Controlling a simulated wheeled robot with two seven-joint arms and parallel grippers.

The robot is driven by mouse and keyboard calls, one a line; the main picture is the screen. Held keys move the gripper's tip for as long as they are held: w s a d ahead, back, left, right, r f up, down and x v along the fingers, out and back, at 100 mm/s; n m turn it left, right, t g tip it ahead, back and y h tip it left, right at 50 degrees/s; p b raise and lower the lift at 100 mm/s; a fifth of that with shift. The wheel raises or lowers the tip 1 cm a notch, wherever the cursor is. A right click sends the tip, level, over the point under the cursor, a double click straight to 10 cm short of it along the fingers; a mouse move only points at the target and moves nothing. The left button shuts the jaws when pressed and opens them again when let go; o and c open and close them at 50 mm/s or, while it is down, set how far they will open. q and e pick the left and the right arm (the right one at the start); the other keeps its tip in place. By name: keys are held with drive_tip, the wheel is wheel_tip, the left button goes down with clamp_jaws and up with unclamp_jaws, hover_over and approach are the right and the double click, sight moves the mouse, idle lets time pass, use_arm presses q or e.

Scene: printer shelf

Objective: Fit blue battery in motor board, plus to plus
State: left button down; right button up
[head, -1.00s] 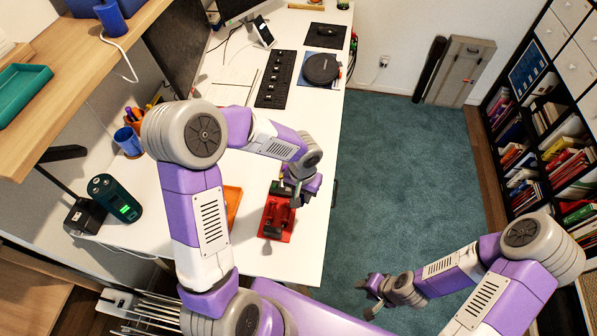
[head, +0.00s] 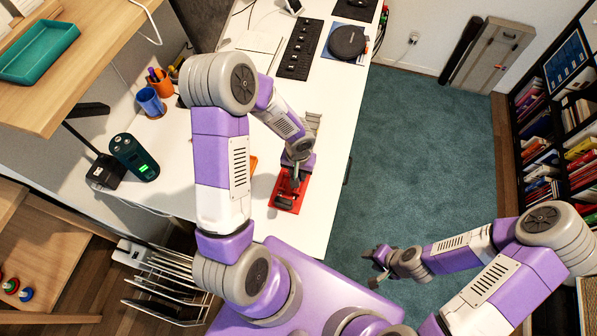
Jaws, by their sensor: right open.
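A red board (head: 289,198) with dark parts on it lies on the white desk near its right edge; I take it to be the motor board. My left gripper (head: 294,183) is right over the board and hides part of it. Its fingers are too small and covered to tell whether they are open or hold something. I cannot make out a blue battery; it may be hidden by the gripper or the arm. My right gripper (head: 371,267) is open and empty, over the carpet to the right of the desk.
An orange item (head: 253,165) is mostly hidden behind my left arm. A dark teal device with a green display (head: 134,157), a blue cup (head: 150,102) and a keyboard (head: 300,48) are on the desk (head: 322,190). A wooden shelf (head: 100,75) overhangs the left.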

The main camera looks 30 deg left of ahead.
use_arm(q)
drive_tip(key=shift+f+b, duration=2.35)
drive_tip(key=shift+f+b, duration=0.15)
drive_tip(key=shift+b, duration=0.25)
drive_tip(key=shift+f+b, duration=0.45)
drive_tip(key=shift+b, duration=0.1)
drive_tip(key=shift+f, duration=0.2)
drive_tip(key=shift+f+b, duration=0.45)
drive_tip(key=shift+b, duration=0.3)
drive_tip(key=shift+f, duration=0.1)
drive_tip(key=shift+b, duration=0.35)
